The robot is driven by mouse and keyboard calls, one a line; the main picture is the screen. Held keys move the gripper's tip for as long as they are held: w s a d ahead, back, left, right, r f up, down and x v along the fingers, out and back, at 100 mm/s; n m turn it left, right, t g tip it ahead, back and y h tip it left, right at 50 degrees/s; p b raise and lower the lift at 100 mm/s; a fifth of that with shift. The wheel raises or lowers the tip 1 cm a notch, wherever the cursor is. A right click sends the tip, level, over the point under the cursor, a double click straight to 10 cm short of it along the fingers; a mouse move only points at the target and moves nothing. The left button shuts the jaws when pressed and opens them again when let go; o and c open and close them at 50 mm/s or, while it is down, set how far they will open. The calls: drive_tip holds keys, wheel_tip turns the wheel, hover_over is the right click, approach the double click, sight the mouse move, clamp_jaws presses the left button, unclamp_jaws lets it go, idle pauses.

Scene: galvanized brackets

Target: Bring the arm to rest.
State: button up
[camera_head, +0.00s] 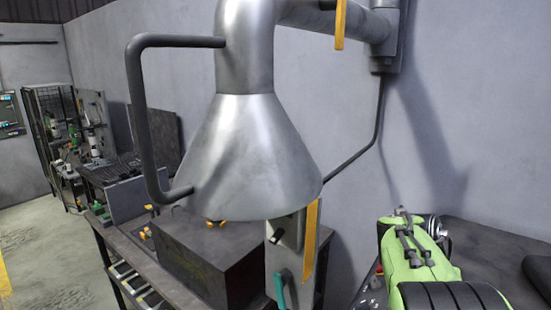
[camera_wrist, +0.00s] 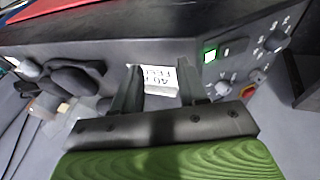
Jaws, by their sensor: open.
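My gripper (camera_wrist: 158,88) shows in the wrist view with its two dark fingers apart. Between the fingers I see only a white label with dark print (camera_wrist: 160,80), which lies beyond them on a dark surface. No object is held between the fingers. I cannot make out the gripper clearly in the head view.
The wrist view shows a control panel with knobs (camera_wrist: 274,40) and a lit green switch (camera_wrist: 210,55) close by on the right. In the head view a metal fume hood (camera_head: 245,150) hangs over a dark box (camera_head: 205,260) on a bench. A grey wall stands behind.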

drive_tip(key=s+a+r+n+t+y, duration=0.2)
drive_tip(key=s+a+n+t+y, duration=0.3)
drive_tip(key=s+a, duration=1.2)
drive_tip(key=shift+s+n+t, duration=0.4)
drive_tip(key=shift+s+n, duration=0.6)
drive_tip(key=shift+n, duration=0.2)
drive_tip(key=shift+a, duration=0.15)
